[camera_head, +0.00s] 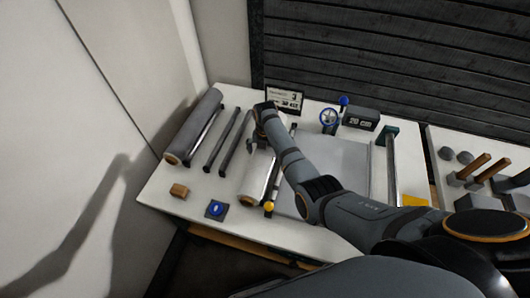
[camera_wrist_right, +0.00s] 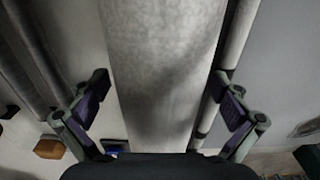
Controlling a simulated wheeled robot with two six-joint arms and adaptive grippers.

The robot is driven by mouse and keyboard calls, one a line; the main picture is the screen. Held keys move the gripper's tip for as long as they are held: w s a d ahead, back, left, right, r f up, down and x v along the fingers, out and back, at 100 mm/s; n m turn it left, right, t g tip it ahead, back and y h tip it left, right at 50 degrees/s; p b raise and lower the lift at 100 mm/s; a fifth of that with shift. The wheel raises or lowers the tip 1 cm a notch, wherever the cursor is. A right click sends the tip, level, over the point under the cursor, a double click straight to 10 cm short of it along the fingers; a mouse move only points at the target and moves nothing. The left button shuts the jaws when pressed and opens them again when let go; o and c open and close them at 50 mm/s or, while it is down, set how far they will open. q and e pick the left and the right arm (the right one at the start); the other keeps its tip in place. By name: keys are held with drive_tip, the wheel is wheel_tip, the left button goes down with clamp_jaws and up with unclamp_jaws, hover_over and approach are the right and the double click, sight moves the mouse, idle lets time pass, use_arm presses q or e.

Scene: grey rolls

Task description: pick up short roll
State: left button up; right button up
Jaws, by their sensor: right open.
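A light grey roll (camera_head: 258,178) lies on the white table, left of the flat grey panel, partly hidden by my right arm. A darker grey roll (camera_head: 194,126) lies at the table's left edge. I cannot tell for certain which is the short one. My right gripper (camera_head: 259,140) is open above the light roll. In the right wrist view, the pale roll (camera_wrist_right: 162,65) runs between the two spread fingers, with gaps on both sides; neither finger visibly touches it. My left gripper is not in view.
Thin dark bars (camera_head: 222,140) lie between the rolls. A brown block (camera_head: 179,190) and a blue button box (camera_head: 216,209) stand near the front edge. A small display (camera_head: 285,99), a blue handwheel (camera_head: 329,118) and a "20 cm" box (camera_head: 361,119) stand at the back.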

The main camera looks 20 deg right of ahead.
drive_tip(key=shift+r, duration=0.1)
drive_tip(key=c, duration=1.7)
